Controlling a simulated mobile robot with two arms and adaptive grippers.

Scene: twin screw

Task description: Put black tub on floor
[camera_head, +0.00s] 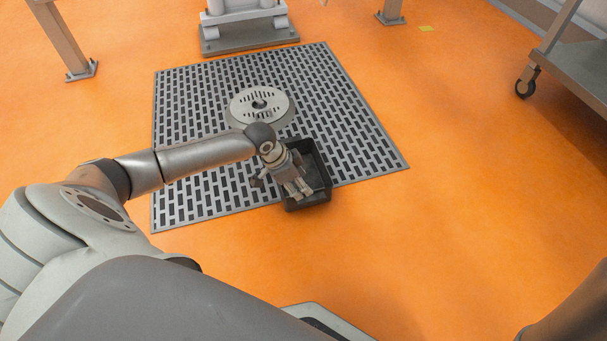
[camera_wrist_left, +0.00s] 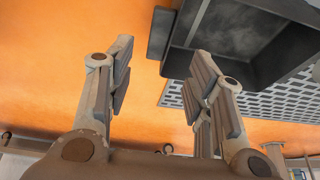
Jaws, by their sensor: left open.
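The black tub (camera_head: 319,167) is an open, empty-looking rectangular box at the right front edge of the floor grate, partly over the orange floor. My left gripper (camera_head: 297,190) is in front of it in the head view and hides its left and middle part. In the left wrist view the tub (camera_wrist_left: 235,30) fills the upper right, its rim reaching past the right finger. My left gripper (camera_wrist_left: 164,52) is open there, with nothing between its fingers. I cannot tell whether a finger touches the tub. My right gripper is not in view.
The metal grate (camera_head: 190,110) with a round drain cover (camera_head: 260,104) lies flat in the orange floor. A machine foot (camera_head: 248,35) stands at the back. A wheeled cart (camera_head: 575,75) is at the right. The orange floor (camera_head: 450,220) right of the grate is clear.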

